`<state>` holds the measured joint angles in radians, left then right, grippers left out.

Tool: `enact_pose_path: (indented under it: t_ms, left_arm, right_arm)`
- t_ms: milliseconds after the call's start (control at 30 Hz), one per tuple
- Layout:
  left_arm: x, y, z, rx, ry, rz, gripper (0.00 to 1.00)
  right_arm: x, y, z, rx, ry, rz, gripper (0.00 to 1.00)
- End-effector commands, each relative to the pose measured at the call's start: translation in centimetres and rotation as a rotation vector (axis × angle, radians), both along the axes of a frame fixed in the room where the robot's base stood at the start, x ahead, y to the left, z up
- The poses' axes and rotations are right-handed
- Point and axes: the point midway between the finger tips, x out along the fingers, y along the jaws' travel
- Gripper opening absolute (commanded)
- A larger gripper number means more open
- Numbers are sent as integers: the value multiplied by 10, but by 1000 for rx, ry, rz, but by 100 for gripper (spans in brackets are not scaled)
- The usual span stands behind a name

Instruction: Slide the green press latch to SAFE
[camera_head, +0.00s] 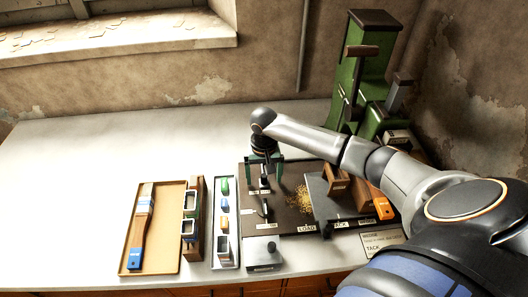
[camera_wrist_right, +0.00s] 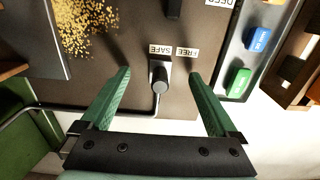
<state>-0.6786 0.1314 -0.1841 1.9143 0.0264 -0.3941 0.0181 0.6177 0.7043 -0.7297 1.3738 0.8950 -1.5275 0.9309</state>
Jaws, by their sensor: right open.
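A small grey latch knob (camera_wrist_right: 158,82) stands on the dark board, beside white SAFE (camera_wrist_right: 166,49) and FREE (camera_wrist_right: 187,51) labels. In the right wrist view the knob lines up nearer the SAFE label; its exact slide position is hard to tell. My right gripper (camera_wrist_right: 160,74) is open, with green fingers on either side of the knob, apart from it. In the head view my right gripper (camera_head: 265,170) points down over the back of the board, and hides much of the latch. The green press (camera_head: 368,75) stands behind to the right. My left gripper is not in view.
The dark board (camera_head: 290,215) carries yellow shavings (camera_head: 300,198) and a second lever (camera_head: 266,209). A narrow tray (camera_head: 225,262) with coloured blocks and a wooden tray (camera_head: 163,262) with a brush (camera_head: 142,226) lie left. The far left table is clear.

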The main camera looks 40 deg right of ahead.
Motion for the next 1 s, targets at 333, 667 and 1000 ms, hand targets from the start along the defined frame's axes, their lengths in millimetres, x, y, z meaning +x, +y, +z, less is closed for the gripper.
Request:
enact_pose_path:
  t_ms: [333, 667, 1000]
  left_arm:
    - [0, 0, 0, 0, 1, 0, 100]
    - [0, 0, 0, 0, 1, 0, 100]
    - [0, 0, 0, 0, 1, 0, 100]
  right_arm:
    - [1, -1, 26, -1, -4, -1, 95]
    - [1, 0, 70, 0, -2, 0, 95]
    - [0, 0, 80, 0, 0, -1, 95]
